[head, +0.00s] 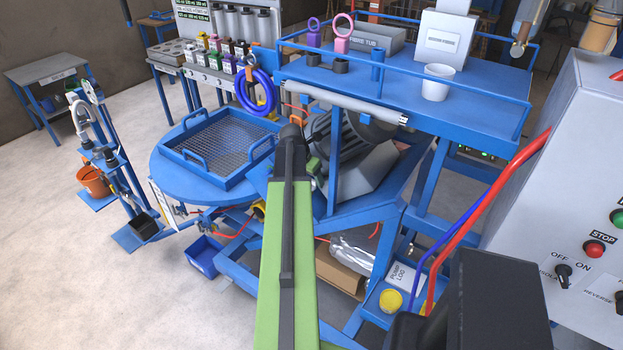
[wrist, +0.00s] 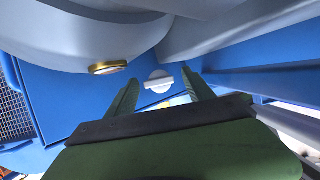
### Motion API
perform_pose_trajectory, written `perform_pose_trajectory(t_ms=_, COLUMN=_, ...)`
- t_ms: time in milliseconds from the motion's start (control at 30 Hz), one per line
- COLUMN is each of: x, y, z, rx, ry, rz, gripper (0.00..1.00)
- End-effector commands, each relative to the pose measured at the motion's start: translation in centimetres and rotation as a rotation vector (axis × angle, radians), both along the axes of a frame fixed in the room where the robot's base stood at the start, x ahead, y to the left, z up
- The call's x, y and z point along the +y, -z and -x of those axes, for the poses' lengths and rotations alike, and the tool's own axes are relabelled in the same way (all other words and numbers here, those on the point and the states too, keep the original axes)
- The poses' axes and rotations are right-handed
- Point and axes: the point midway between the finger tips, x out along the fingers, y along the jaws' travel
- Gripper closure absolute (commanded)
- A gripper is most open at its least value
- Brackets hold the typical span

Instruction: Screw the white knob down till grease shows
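The white knob (wrist: 158,82) shows in the wrist view as a pale round disc with a raised bar across it, on a blue surface. My gripper (wrist: 160,76) is open, its two green fingers on either side of the knob in the picture. The knob appears beyond the fingertips; I see no contact, and the exact gap is unclear. A brass-rimmed round fitting (wrist: 108,68) sits under a grey rounded housing, left of the knob. No grease can be made out. In the head view my green arm reaches toward the machine; the fingers and the knob cannot be made out there.
The grey housing (wrist: 90,30) hangs close above the fingers, with a blue beam (wrist: 270,45) to the right. In the head view, a blue mesh tray (head: 220,146) stands left of my arm. A control cabinet (head: 560,150) stands right. Open floor lies at left.

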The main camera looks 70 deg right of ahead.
Motion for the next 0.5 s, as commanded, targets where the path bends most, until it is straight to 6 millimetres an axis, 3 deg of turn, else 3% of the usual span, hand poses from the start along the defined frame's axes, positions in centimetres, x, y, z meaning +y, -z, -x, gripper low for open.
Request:
perform_pose_trajectory(t_ms=67, x=0.0, y=0.0, z=0.0, rx=0.0, ry=0.0, rz=0.0, gripper=0.51)
perform_pose_trajectory(t_ms=400, x=0.0, y=0.0, z=0.1, rx=0.001, ry=0.002, rz=-0.001, gripper=0.95)
perform_pose_trajectory(t_ms=433, x=0.0, y=0.0, z=0.1, rx=0.002, ry=0.002, rz=-0.002, gripper=0.99)
perform_pose_trajectory(t_ms=467, x=-1.2, y=0.0, z=0.0, rx=0.002, ry=0.001, rz=-0.001, gripper=0.99)
perform_pose_trajectory(t_ms=500, x=-0.6, y=0.0, z=0.0, rx=0.002, ry=0.001, rz=-0.001, gripper=0.99)
